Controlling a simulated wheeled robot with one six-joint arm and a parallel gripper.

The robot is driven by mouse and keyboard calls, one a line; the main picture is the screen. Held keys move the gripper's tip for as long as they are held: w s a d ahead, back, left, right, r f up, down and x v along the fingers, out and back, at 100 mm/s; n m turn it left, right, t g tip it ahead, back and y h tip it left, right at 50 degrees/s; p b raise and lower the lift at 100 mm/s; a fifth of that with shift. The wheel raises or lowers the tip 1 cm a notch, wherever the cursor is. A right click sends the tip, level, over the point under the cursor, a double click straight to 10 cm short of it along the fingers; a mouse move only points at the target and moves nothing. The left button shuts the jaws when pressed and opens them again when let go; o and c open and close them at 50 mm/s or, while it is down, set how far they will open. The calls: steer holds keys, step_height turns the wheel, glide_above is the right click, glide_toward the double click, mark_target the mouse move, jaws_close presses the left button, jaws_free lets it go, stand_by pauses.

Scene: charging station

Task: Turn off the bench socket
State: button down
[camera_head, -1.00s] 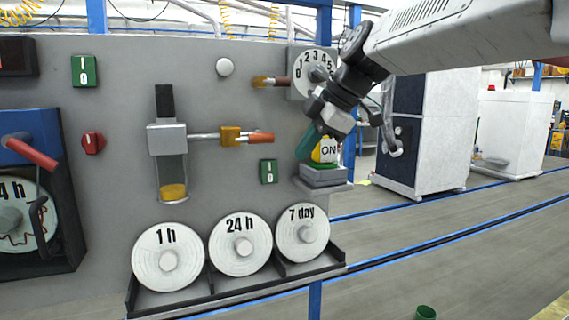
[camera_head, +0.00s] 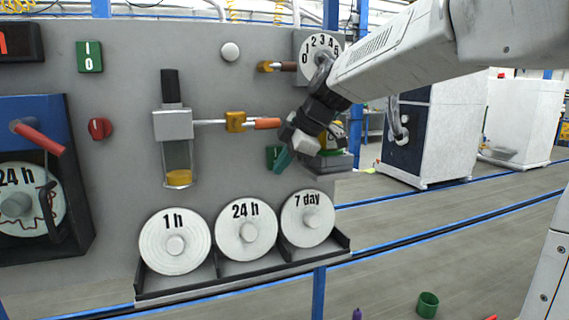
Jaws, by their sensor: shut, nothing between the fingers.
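My gripper (camera_head: 283,161) is at the right part of the grey panel, its teal fingers shut and empty. The fingertips are in front of a small green rocker switch (camera_head: 271,153) and hide most of it. I cannot tell whether they touch it, nor which way the rocker is tipped. To the right, a grey box (camera_head: 337,161) with a green and yellow part on top is partly hidden behind my gripper. No label here names the bench socket.
Another green switch (camera_head: 89,57) and a red knob (camera_head: 100,128) are at the panel's left. A horizontal rod with an orange end (camera_head: 267,123) lies above my gripper. Below stand discs marked 1 h (camera_head: 175,222), 24 h (camera_head: 222,240) and 7 day (camera_head: 292,229) in a rack.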

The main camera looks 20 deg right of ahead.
steer(key=shift+w+f+t, duration=0.15)
steer(key=shift+w+t, duration=0.15)
steer(key=shift+t, duration=0.1)
steer(key=shift+r, duration=0.8)
